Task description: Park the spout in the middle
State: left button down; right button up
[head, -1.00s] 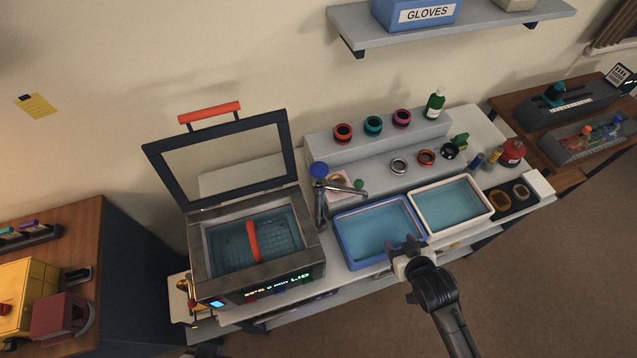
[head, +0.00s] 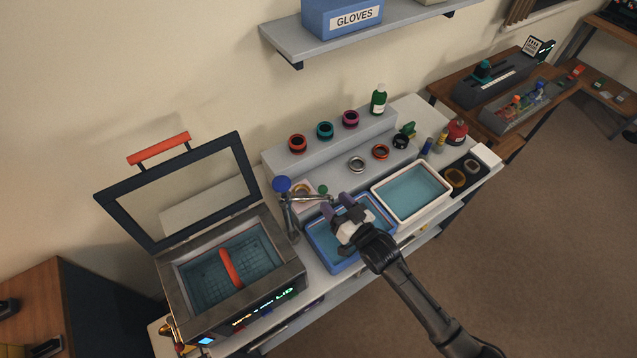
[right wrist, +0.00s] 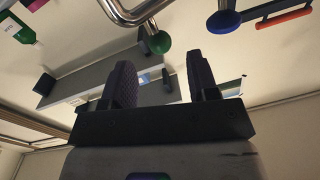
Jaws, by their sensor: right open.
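The tap's metal spout (head: 310,198) reaches right from its column (head: 290,218), over the back left part of the blue-rimmed basin (head: 322,258). A green ball (head: 323,189) is on the spout and a blue ball (head: 281,184) tops the column. My right gripper (head: 337,206) is open and empty above the blue-rimmed basin, close to the spout's end. In the right wrist view, the bent spout (right wrist: 130,14) and green ball (right wrist: 158,41) appear beyond the gap between the fingers (right wrist: 162,75); I cannot tell if they touch. My left gripper is out of view.
A white-rimmed basin (head: 447,202) stands right of the blue one. The lidded bath (head: 172,305) is open at left, its raised lid (head: 250,165) near the tap. Several lens rings and a green bottle (head: 379,100) stand on the stepped shelf (head: 275,165) behind.

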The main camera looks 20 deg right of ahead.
aim_at(312, 196)
jog(key=x, duration=0.7)
jog(key=shift+w, duration=0.3)
jog(key=shift+a, duration=0.15)
jog(key=shift+c, duration=0.4)
grip_shut()
